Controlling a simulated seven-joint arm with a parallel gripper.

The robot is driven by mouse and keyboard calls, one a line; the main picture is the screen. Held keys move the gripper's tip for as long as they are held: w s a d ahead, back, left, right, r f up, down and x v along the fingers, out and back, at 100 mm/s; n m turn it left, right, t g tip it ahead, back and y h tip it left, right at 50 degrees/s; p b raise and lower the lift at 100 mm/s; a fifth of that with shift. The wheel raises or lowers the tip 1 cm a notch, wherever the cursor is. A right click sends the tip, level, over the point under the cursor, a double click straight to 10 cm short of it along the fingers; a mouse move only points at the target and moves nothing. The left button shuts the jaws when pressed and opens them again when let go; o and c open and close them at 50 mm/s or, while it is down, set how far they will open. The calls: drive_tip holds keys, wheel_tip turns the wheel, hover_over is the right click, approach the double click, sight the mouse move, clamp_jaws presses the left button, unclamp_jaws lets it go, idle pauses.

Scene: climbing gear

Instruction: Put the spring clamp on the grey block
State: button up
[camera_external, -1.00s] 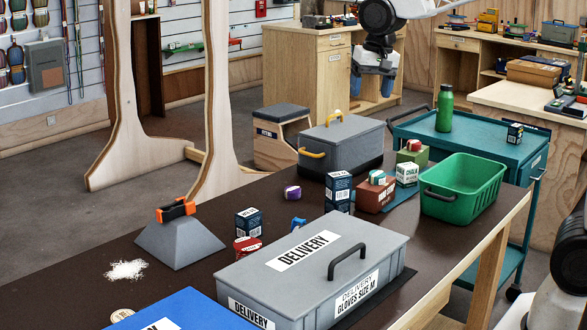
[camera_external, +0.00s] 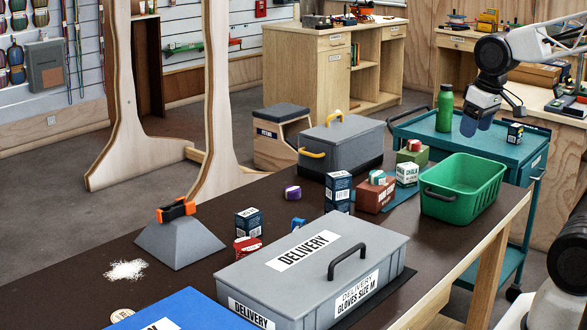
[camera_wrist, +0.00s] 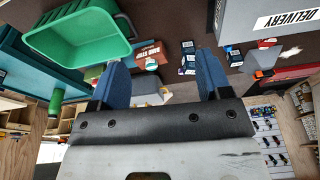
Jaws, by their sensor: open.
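An orange-and-black item (camera_external: 176,209), which looks like the spring clamp, rests on the flat top of the grey block (camera_external: 178,243). The block has sloping sides and stands at the left of the dark table. My gripper (camera_external: 475,122) is in the air at the upper right of the external view, well apart from the clamp and block. In the wrist view my gripper (camera_wrist: 160,77) shows two blue fingers spread wide with nothing held between them.
A grey delivery box (camera_external: 312,268) lies at the table's front, beside a blue box (camera_external: 180,310). A green crate (camera_external: 462,190), a grey toolbox (camera_external: 342,145) and several small boxes stand at the right and back. A green bottle (camera_external: 445,108) stands on the teal cart (camera_external: 480,142). White powder (camera_external: 126,270) lies near the block.

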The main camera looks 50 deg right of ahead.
drive_tip(key=shift+s+d+f+n, duration=0.15)
drive_tip(key=shift+s+f, duration=0.2)
drive_tip(key=shift+s, duration=0.25)
drive_tip(key=shift+s+d+f+n, duration=0.15)
drive_tip(key=shift+s+f, duration=0.15)
drive_tip(key=shift+s, duration=0.3)
